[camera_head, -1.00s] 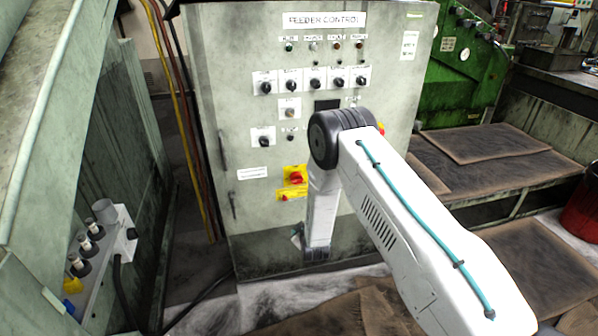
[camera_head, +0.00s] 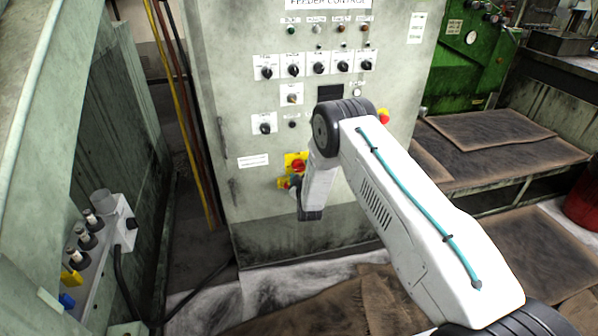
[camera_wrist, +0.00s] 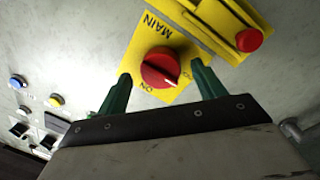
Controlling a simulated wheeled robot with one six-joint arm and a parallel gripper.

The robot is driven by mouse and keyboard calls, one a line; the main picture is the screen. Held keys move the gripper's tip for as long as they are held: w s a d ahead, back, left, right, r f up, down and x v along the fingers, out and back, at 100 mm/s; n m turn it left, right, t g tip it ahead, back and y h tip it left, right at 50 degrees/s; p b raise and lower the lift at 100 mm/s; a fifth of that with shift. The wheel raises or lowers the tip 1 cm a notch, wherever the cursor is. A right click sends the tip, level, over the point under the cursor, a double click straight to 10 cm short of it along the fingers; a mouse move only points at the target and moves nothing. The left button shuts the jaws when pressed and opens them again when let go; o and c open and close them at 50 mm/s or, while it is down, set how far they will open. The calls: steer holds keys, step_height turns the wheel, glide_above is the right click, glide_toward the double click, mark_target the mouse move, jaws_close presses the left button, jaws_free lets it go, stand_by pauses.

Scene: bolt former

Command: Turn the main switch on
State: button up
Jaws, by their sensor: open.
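The main switch is a red rotary knob on a yellow plate low on the grey feeder control cabinet; its red knob (camera_head: 298,166) shows just left of my arm in the head view. In the wrist view the main switch (camera_wrist: 160,68) is close ahead, with "MAIN" and "ON" lettering on its plate. My gripper (camera_wrist: 160,90) is open, one green finger on either side of the knob. I cannot tell whether the fingers touch it. In the head view my gripper (camera_head: 291,184) is mostly hidden by my wrist, close to the plate.
A red button (camera_wrist: 249,40) on a yellow mount sits right beside the switch plate. The cabinet (camera_head: 245,205) carries rows of knobs and lamps above. A red and yellow emergency button (camera_head: 383,116) shows right of my arm. Brown mats cover the floor at right.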

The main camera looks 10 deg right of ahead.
steer(key=shift+w, duration=0.55)
steer(key=c, duration=1)
steer(key=m, duration=0.4)
steer(key=shift+m, duration=0.3)
steer(key=m, duration=0.4)
steer(key=shift+r+g+y, duration=0.15)
steer(key=shift+g+y, duration=0.15)
steer(key=shift+g, duration=0.1)
steer(key=m, duration=0.4)
steer(key=shift+y, duration=0.3)
steer(key=shift+m+y, duration=0.3)
steer(key=shift+m, duration=1.8)
